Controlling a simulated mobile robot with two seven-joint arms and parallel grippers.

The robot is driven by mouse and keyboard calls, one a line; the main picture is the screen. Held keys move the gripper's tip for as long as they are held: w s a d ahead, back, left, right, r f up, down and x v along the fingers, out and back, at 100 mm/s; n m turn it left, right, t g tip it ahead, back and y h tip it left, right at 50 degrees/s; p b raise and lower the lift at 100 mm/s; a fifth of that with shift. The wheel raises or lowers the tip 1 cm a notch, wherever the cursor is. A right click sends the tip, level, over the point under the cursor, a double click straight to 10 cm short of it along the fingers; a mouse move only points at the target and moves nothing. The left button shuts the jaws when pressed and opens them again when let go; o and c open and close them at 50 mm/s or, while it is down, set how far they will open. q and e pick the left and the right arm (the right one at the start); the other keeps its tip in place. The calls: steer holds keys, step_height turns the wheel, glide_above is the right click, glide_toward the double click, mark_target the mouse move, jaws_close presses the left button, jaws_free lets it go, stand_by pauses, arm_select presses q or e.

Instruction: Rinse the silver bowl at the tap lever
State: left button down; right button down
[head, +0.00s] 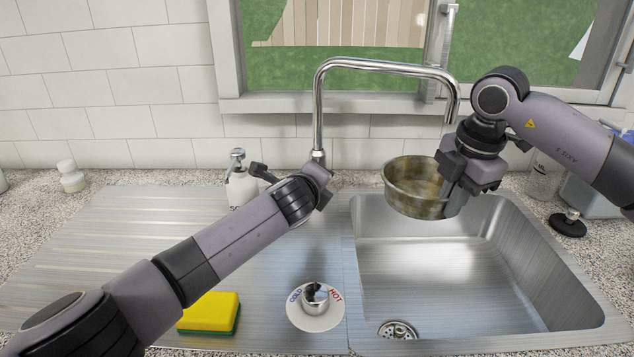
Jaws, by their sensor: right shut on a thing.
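The silver bowl (411,189) has brownish smears on its inside and outer wall. My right gripper (456,192) is shut on its right rim and holds it above the back of the sink, slightly tilted. The chrome tap (385,64) arches over to the right; its spout end comes down just above the bowl, partly behind my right wrist. I see no water stream. The tap lever (315,294) stands on a round plate marked COLD and HOT, left of the basin. My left gripper (318,178) is near the tap's base, behind the lever; its fingers are mostly hidden.
The steel sink basin (440,265) is empty, with a drain (397,330) at its front left. A yellow and green sponge (209,313) lies on the drainboard (110,235). A soap dispenser (239,180) stands behind my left arm. Bottles stand on the right counter.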

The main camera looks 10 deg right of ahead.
stand_by(0.3)
arm_select(q)
steer(key=c, duration=1.1)
jaws_free()
steer(key=shift+o, duration=0.2)
steer(key=shift+s+a, duration=0.1)
steer(key=shift+s, duration=0.1)
steer(key=v, duration=1.1)
steer(key=shift+s, duration=0.25)
steer(key=shift+a+r, duration=0.15)
